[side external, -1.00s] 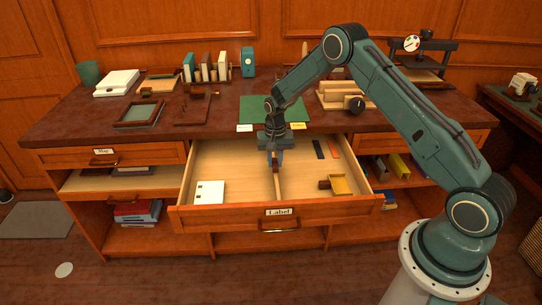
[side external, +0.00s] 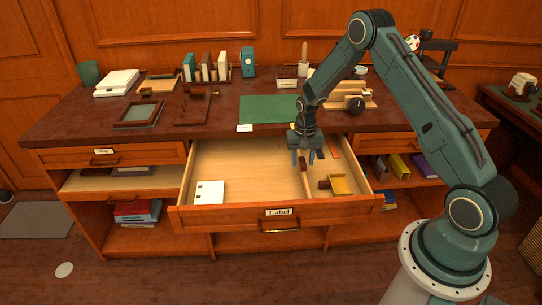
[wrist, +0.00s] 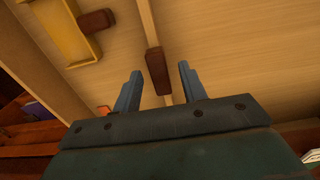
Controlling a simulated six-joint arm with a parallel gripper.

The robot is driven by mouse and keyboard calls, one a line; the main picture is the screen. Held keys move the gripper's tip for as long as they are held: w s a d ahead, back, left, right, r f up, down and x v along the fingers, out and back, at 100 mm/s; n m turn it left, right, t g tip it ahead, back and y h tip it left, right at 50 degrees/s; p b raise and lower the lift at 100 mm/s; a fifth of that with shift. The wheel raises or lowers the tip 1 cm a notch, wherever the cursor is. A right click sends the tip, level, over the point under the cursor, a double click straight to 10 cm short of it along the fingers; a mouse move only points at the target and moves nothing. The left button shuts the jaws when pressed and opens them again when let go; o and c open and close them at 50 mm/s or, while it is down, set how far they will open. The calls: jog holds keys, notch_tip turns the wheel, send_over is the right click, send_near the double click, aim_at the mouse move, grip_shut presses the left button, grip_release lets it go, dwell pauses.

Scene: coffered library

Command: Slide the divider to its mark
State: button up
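The divider (side external: 306,183) is a thin pale wood strip standing front to back in the open drawer (side external: 240,213), right of the drawer's middle. Its dark brown grip block (wrist: 157,71) shows in the wrist view. My gripper (side external: 304,160) is over the divider's rear part. In the wrist view its two blue fingers (wrist: 160,78) are spread, with visible gaps on both sides of the grip block. I cannot make out the mark for the divider; part of the drawer is hidden behind my gripper.
A white card or pad (side external: 209,192) lies at the drawer's left. A yellow tray (side external: 341,185) with a brown block (side external: 324,184) beside it is right of the divider. A red-orange strip (side external: 334,147) lies farther back. The drawer floor left of the divider is mostly clear.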

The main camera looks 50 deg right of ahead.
jog(key=shift+r, duration=0.15)
notch_tip(320, 180, up, 14)
jog(key=shift+f, duration=0.2)
dwell(0.7)
notch_tip(320, 180, up, 10)
jog(key=n+t, duration=0.1)
jog(key=n, duration=0.1)
send_over(302, 161)
jog(key=s+a, duration=0.4)
jog(key=a, duration=0.2)
jog(key=s+a+r+n+t, duration=0.2)
jog(key=s+a+r, duration=0.3)
jog(key=s+r, duration=0.15)
jog(key=s+a+r+n+t, duration=0.1)
jog(key=s+a+r+n, duration=0.1)
jog(key=s, duration=0.7)
jog(key=s+a+r+n+t, duration=0.1)
jog(key=s+a+r+n, duration=0.1)
jog(key=s+a, duration=0.3)
jog(key=s+n, duration=0.1)
jog(key=s, duration=0.3)
jog(key=shift+s+a+t, duration=0.15)
jog(key=shift+s+t, duration=0.1)
jog(key=shift+t, duration=0.05)
